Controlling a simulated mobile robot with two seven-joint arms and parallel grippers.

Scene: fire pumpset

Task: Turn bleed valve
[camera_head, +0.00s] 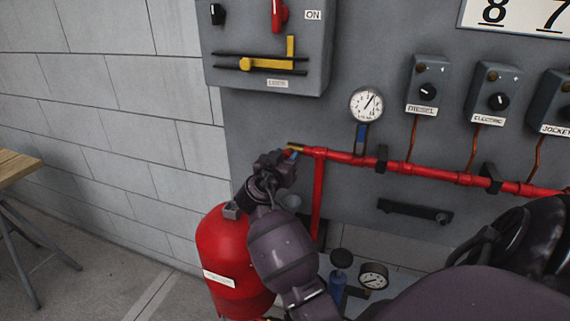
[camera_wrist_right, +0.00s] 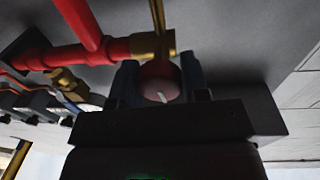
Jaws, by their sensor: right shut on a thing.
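The bleed valve shows in the right wrist view as a round red knob (camera_wrist_right: 160,82) with a white mark, beside a brass fitting (camera_wrist_right: 150,45) on the end of a red pipe. My right gripper (camera_wrist_right: 162,85) is shut on the knob, with one finger on each side of it. In the head view my right gripper (camera_head: 291,157) is at the left end of the red pipe (camera_head: 345,157), by its brass tip (camera_head: 296,147). The gripper mostly hides the knob there. My left gripper is not in view.
A grey panel carries a pressure gauge (camera_head: 366,105), control boxes (camera_head: 428,85) and a switch cabinet (camera_head: 262,45). A second gauge (camera_head: 373,276) is lower down. A wooden table (camera_head: 15,166) is at the left; floor beside it is clear.

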